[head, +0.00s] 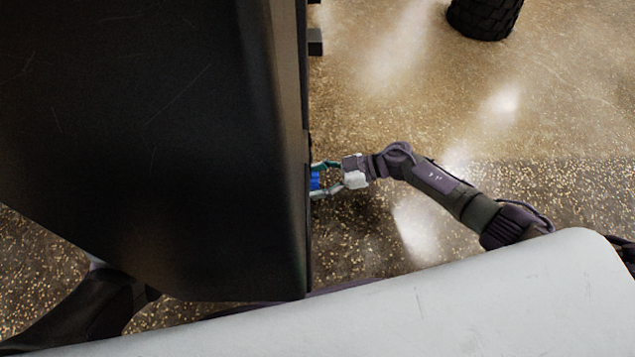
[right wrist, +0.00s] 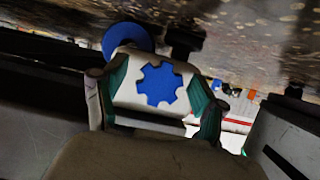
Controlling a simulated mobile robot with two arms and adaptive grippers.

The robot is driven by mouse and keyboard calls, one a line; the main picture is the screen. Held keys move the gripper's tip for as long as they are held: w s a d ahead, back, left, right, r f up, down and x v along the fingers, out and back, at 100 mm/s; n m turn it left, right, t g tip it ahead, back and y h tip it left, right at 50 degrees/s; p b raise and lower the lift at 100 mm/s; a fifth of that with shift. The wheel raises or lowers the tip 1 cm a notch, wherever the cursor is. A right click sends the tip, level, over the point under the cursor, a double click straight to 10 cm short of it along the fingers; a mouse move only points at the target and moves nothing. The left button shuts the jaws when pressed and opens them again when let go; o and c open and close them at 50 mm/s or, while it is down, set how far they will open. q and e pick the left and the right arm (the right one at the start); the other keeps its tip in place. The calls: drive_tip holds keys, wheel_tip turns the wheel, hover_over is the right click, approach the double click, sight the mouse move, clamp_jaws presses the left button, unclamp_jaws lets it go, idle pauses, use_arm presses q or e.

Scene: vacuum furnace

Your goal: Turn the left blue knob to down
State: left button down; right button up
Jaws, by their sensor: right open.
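A blue knob (head: 315,181) shows at the right side of the dark cabinet in the head view. My right gripper (head: 316,182) is there with its fingers apart, one on each side of the blue knob. In the right wrist view a gear-shaped blue knob (right wrist: 161,84) on a pale body lies between the two green-padded fingers of my right gripper (right wrist: 155,96). I cannot tell whether the fingers touch it. A round blue part (right wrist: 127,38) shows behind it at the upper left. My left gripper is out of view.
The large dark cabinet (head: 160,130) fills the left of the head view and hides its knob face. A black wheel (head: 484,15) stands at the top right. The speckled floor (head: 560,110) to the right is open. Small coloured parts (right wrist: 237,92) show behind the right finger.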

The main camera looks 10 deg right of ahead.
drive_tip(key=c, duration=1.1)
drive_tip(key=shift+r+m+g+p, duration=0.15)
drive_tip(key=shift+m+g+p, duration=0.3)
drive_tip(key=shift+p, duration=0.35)
drive_tip(key=shift+c, duration=0.2)
drive_tip(key=shift+m+g, duration=0.25)
drive_tip(key=shift+m, duration=0.3)
drive_tip(key=o, duration=1.1)
drive_tip(key=shift+o, duration=0.2)
